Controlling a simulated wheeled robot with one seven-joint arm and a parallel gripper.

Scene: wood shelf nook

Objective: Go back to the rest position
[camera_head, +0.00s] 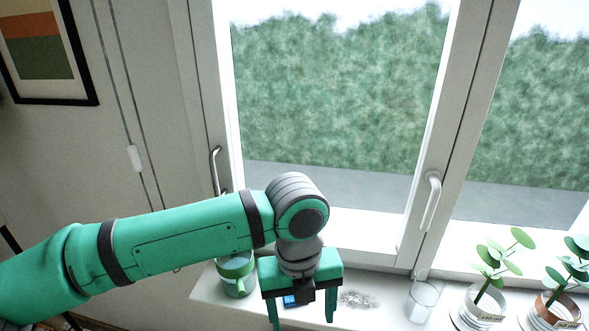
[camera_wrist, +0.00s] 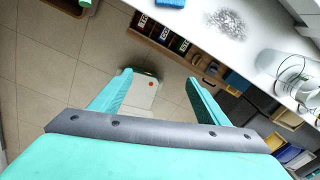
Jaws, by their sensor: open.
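My green gripper (camera_head: 302,312) hangs pointing down in front of the white window sill (camera_head: 385,318) in the head view. Its two fingers are spread apart with nothing between them. In the wrist view the open fingers (camera_wrist: 158,82) point over the tiled floor, with the sill off to the upper right. A blue block, perhaps a sponge (camera_head: 291,300), lies on the sill behind the gripper and is partly hidden by it. It also shows at the top edge of the wrist view (camera_wrist: 168,3).
A green vessel (camera_head: 236,276) stands left of my gripper on the sill. Right of it are a grey speckled patch (camera_head: 358,300), a clear glass (camera_head: 424,297) and two labelled potted plants (camera_head: 486,303) (camera_head: 556,308). A wooden shelf (camera_wrist: 160,42) holding dark containers is below the sill.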

